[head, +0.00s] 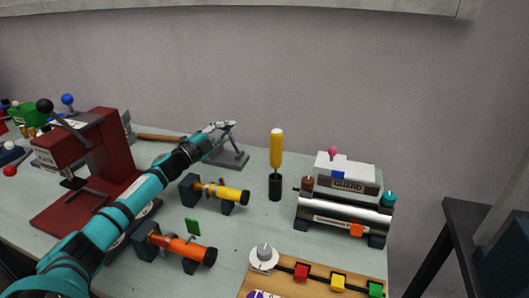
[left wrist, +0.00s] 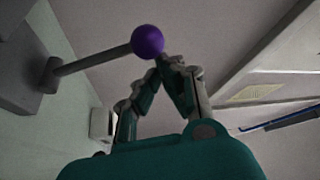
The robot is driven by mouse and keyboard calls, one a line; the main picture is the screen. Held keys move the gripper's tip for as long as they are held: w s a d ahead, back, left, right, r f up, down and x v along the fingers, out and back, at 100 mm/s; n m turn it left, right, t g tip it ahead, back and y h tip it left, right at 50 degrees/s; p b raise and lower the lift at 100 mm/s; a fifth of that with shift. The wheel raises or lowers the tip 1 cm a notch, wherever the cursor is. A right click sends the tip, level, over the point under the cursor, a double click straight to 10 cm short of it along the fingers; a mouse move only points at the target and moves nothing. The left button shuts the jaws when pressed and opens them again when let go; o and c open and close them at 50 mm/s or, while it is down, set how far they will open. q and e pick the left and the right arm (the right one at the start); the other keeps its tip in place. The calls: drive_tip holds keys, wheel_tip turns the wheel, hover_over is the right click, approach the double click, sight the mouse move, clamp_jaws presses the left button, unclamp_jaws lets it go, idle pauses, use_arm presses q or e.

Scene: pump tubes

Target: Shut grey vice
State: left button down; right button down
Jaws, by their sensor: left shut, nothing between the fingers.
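The grey vice (head: 236,160) stands at the back of the bench and is partly hidden behind my left arm and gripper. In the left wrist view a purple ball (left wrist: 147,40) tips a grey rod that rises from a grey block (left wrist: 22,75); this looks like the vice's lever. My left gripper (head: 233,125) is over the vice. Its fingertips (left wrist: 166,62) are together and empty, just beside the ball; I cannot tell whether they touch it. The vice's jaws are too small and covered to make out. My right gripper is not in view.
A dark red press (head: 105,140) stands left of my arm. Yellow (head: 220,191) and orange (head: 182,248) cylinders lie on dark holders in front. A yellow-handled tool (head: 276,150) stands upright in a black holder. A guarded roller machine (head: 345,190) is at the right.

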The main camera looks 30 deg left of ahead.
use_arm(q)
drive_tip(key=shift+s+a+f, duration=0.1)
drive_tip(key=shift+a, duration=0.35)
drive_tip(key=v, duration=0.7)
drive_tip(key=shift+s, duration=0.25)
drive_tip(key=shift+f, duration=0.1)
idle(0.6)
